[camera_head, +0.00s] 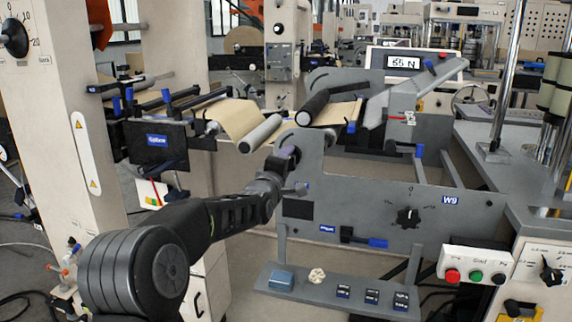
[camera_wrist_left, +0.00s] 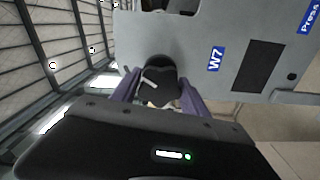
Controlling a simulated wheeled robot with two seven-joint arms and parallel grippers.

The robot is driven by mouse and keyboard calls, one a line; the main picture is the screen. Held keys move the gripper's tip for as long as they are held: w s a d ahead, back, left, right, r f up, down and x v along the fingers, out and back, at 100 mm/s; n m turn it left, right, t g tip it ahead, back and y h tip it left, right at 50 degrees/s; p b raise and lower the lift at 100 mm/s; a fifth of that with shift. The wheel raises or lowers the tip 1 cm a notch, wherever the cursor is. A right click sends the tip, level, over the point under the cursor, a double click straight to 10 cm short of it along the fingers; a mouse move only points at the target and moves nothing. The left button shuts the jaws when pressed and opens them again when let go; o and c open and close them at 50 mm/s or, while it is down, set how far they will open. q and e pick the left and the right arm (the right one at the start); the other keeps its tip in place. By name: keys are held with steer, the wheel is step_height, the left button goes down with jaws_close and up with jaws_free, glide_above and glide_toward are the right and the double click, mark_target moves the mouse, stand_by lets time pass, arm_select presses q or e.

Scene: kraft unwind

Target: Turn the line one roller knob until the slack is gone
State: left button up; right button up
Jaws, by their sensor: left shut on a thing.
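The roller knob (camera_wrist_left: 160,82) is black with a pale lever mark and sits on a grey side plate (camera_wrist_left: 185,40) labelled W7. My left gripper (camera_wrist_left: 158,97) is shut on the knob, one purple-grey finger on each side. In the head view my left gripper (camera_head: 286,162) reaches the left end of the grey machine frame, and the knob is mostly hidden there. The brown kraft web (camera_head: 235,118) runs over grey and black rollers behind it. A display (camera_head: 403,62) above the machine appears to read 55 N. My right gripper is not in view.
The front panel (camera_head: 380,205) carries a W9 label and a black dial (camera_head: 408,216). A shelf (camera_head: 325,292) below holds small blue and dark items. A button box (camera_head: 475,268) is at the lower right. A beige column (camera_head: 75,120) stands left of my arm.

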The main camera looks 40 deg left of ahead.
arm_select(q)
steer(key=shift+f, duration=0.15)
steer(key=shift+m+b, duration=0.5)
steer(key=shift+m, duration=1.1)
steer(key=o, duration=1.4)
